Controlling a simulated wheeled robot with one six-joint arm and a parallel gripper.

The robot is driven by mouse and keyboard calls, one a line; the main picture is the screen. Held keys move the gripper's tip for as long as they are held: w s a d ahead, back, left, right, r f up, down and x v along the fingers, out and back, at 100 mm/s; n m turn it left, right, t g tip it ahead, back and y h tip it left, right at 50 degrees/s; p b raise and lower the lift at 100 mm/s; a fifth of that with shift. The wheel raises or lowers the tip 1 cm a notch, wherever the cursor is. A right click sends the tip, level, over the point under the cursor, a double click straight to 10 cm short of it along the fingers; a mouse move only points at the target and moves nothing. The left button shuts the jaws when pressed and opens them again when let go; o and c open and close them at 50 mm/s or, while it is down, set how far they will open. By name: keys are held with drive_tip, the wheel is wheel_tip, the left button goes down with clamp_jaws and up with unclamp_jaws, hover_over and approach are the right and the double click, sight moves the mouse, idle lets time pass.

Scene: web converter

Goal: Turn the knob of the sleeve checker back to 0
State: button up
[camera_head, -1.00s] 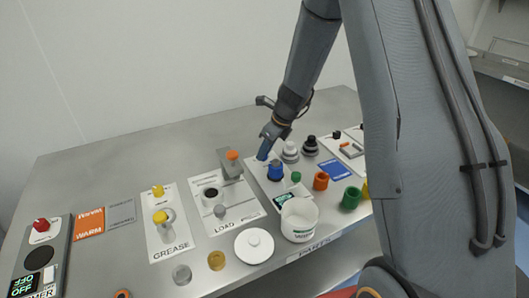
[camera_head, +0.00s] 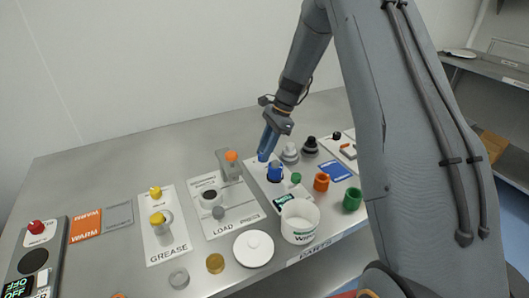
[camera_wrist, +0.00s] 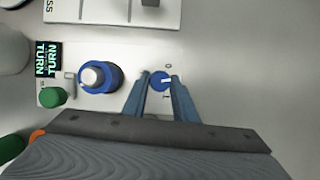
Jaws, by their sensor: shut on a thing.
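The sleeve checker is a white panel (camera_wrist: 112,100) with a small dark display (camera_wrist: 48,60) that reads TURN in the wrist view. A blue sleeve (camera_wrist: 114,78) sits around a grey post on it. Its small round blue knob (camera_wrist: 160,82) has a white mark pointing roughly right, between the printed 0 and 1. My gripper (camera_wrist: 160,80) is shut on the knob, one blue finger on each side. In the head view my gripper (camera_head: 266,150) points down at the panel's far end, and the fingers hide most of the knob.
A white tub (camera_head: 299,222) and a round white lid (camera_head: 254,248) stand in front of the checker. Orange (camera_head: 321,182) and green (camera_head: 352,199) sleeves lie to its right. Grey (camera_head: 290,153) and black posts stand close to my gripper. The load press (camera_head: 232,165) is at left.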

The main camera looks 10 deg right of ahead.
drive_tip(key=n+g, duration=0.1)
drive_tip(key=n, duration=0.1)
drive_tip(key=n+b, duration=0.1)
drive_tip(key=n, duration=0.1)
drive_tip(key=shift+w+a+n+g, duration=0.1)
drive_tip(key=shift+w+n+g, duration=0.1)
drive_tip(key=shift+n+g, duration=0.15)
drive_tip(key=shift+w+a+n+g+h+b, duration=0.1)
drive_tip(key=shift+n+g+h+b, duration=0.4)
drive_tip(key=shift+n, duration=0.8)
drive_tip(key=shift+a+n+g+h+b, duration=0.1)
drive_tip(key=shift+n+g+h+b, duration=0.35)
drive_tip(key=shift+n, duration=0.8)
drive_tip(key=shift+d, duration=0.1)
drive_tip(key=o, duration=1)
drive_tip(key=shift+o, duration=0.2)
drive_tip(key=b+v, duration=0.1)
drive_tip(key=v, duration=0.7)
drive_tip(key=shift+b, duration=0.4)
